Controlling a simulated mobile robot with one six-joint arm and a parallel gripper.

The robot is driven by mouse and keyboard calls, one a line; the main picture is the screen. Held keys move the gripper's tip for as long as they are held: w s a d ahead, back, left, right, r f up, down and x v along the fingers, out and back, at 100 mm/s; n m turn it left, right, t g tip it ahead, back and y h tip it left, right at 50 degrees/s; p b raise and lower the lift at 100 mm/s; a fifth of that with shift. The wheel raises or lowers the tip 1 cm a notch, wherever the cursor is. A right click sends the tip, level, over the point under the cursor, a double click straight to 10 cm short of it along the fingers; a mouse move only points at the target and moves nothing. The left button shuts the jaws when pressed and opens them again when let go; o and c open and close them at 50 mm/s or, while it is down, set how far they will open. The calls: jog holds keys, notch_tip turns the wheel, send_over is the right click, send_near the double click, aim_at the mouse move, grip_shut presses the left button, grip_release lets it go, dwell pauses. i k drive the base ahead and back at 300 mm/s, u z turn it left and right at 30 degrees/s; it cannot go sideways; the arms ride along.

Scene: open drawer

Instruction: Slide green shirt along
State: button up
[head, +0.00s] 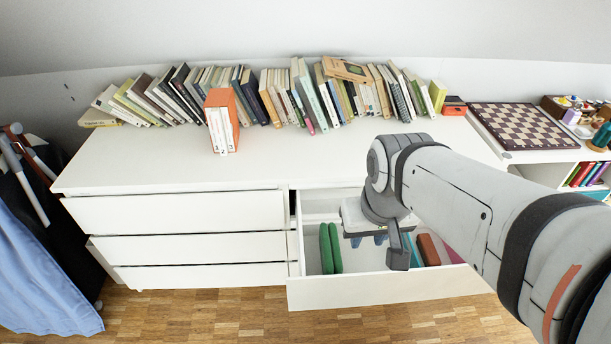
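The green shirt (335,248) is folded and stands upright as two narrow green strips at the left side of the open drawer (390,290). My gripper (368,240) reaches down into the drawer, just right of the green shirt. A gap shows between them in the head view. The arm hides part of the drawer's inside.
Teal, brown and pink folded items (428,250) stand at the drawer's right. The drawer floor left of the shirt is mostly narrow free room. The white dresser top (200,172) holds a row of books (220,80) and an orange box (222,120).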

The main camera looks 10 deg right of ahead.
aim_at(330, 250)
jog(key=z, duration=1.85)
jog(key=k, duration=1)
jog(key=u, duration=1.65)
jog(key=i, duration=1)
jog(key=u, duration=0.05)
